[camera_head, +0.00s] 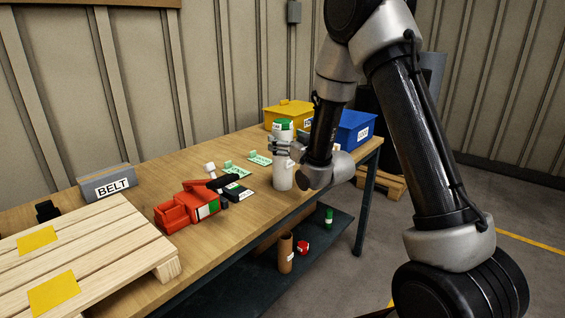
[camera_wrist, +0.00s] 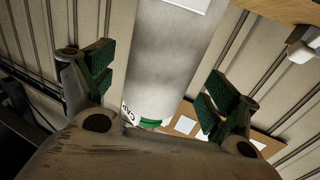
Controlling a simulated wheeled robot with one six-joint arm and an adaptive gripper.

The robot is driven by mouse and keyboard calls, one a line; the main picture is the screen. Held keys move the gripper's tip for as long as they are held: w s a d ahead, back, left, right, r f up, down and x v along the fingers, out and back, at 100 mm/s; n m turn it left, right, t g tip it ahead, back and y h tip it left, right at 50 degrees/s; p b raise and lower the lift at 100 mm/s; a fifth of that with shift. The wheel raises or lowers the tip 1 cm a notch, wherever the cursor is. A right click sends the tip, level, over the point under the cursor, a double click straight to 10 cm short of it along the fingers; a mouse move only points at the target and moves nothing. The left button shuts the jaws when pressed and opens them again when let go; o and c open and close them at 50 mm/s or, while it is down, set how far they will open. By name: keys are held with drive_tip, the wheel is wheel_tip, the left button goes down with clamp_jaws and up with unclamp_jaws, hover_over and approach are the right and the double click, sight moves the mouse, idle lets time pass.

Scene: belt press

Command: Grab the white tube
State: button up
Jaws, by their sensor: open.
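The white tube (camera_head: 282,176) stands upright on the workbench near its right end. A green piece labelled CAP (camera_head: 284,126) shows at the tube's upper end. My gripper (camera_head: 285,147) is at the tube's upper part and hides some of it. In the wrist view the tube (camera_wrist: 165,50) fills the space between the two green-padded fingers of my gripper (camera_wrist: 158,85). The fingers are apart, with visible gaps to the tube on both sides. The CAP label and some green show at the tube's lower end in that view.
A yellow bin (camera_head: 288,112) and a blue bin (camera_head: 356,128) stand behind the tube. A red device (camera_head: 188,208), green cards (camera_head: 258,159), a grey BELT box (camera_head: 107,184) and a wooden pallet (camera_head: 85,250) lie to the left. A brown tube (camera_head: 286,254) stands on the lower shelf.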

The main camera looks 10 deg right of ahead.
drive_tip(key=shift+x, duration=1.25)
drive_tip(key=shift+d, duration=0.1)
drive_tip(key=c, duration=1.7)
drive_tip(key=shift+r, duration=0.15)
drive_tip(key=shift+c, duration=0.2)
wheel_tip(320, 180, up, 10)
drive_tip(key=shift+f, duration=0.1)
